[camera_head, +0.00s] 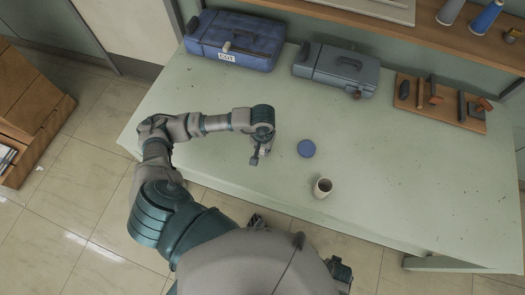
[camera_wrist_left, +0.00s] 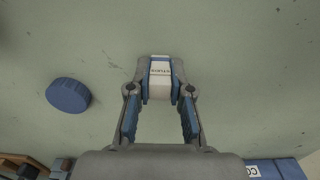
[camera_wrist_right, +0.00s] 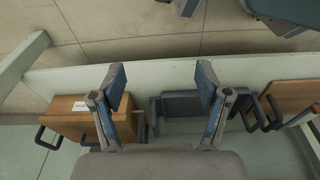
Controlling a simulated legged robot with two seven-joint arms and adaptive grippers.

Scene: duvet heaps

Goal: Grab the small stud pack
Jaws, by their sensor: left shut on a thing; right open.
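The small stud pack (camera_wrist_left: 160,78) is a small white box with blue edges and dark lettering. In the left wrist view it sits between the fingertips of my left gripper (camera_wrist_left: 160,85), which is shut on it. In the head view my left gripper (camera_head: 258,157) is low over the green worktable (camera_head: 380,180), left of the blue disc; the pack is mostly hidden there. I cannot tell whether the pack touches the table. My right gripper (camera_wrist_right: 160,88) is open and empty in the right wrist view, away from the tabletop.
A blue round disc (camera_head: 306,148) and a cup (camera_head: 322,188) stand right of my left gripper. A blue case (camera_head: 235,40), a grey toolbox (camera_head: 336,70) and a wooden tool board (camera_head: 440,105) line the back. The table's right front is clear.

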